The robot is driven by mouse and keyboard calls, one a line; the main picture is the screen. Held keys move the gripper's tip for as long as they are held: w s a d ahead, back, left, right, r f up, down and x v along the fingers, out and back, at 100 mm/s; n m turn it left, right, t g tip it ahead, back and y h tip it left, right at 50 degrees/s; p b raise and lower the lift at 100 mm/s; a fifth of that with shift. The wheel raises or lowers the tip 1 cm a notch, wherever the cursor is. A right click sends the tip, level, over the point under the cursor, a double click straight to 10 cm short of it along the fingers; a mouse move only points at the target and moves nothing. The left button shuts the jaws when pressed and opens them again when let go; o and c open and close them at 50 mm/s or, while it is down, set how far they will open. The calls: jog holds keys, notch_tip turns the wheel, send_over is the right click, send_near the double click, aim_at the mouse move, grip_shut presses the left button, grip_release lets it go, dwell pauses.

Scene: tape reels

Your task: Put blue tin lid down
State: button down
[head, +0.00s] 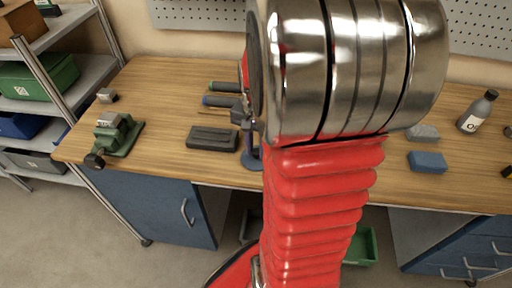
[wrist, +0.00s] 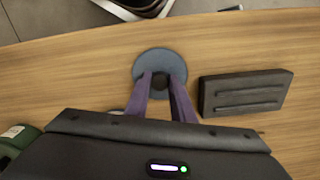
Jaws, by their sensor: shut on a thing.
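The blue tin lid (wrist: 158,58) is a round blue-grey disc with a dark knob in its middle. My gripper (wrist: 160,80) is shut on it, with one finger on each side of the knob. In the head view my gripper (head: 249,143) is partly hidden behind my own arm. The lid (head: 250,163) shows there under the fingers, flat, over the front part of the wooden bench (head: 160,140). I cannot tell whether it touches the bench top.
A dark grey block (head: 212,138) lies just left of the lid; the wrist view also shows this block (wrist: 245,92). Screwdrivers (head: 222,101) lie behind it. A green vise (head: 118,132) stands at left. A blue block (head: 428,161) and a bottle (head: 477,112) are at right. The bench's front edge is close.

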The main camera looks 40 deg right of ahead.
aim_at(255, 152)
jog(key=c, duration=1.5)
grip_release()
notch_tip(255, 152, up, 12)
jog(key=shift+r, duration=0.1)
jog(key=shift+a, duration=0.1)
jog(key=s+a+r+n+t, duration=0.1)
jog(key=a+n+t, duration=0.1)
jog(key=a+n, duration=0.2)
jog(key=s+a+r+n+t, duration=0.1)
jog(key=a+n, duration=0.4)
jog(key=a, duration=0.6)
jog(key=s+a+n+t, duration=0.2)
jog(key=a+n, duration=0.2)
jog(key=a, duration=0.4)
jog(key=shift+r+t, duration=0.3)
jog(key=shift+r, duration=0.1)
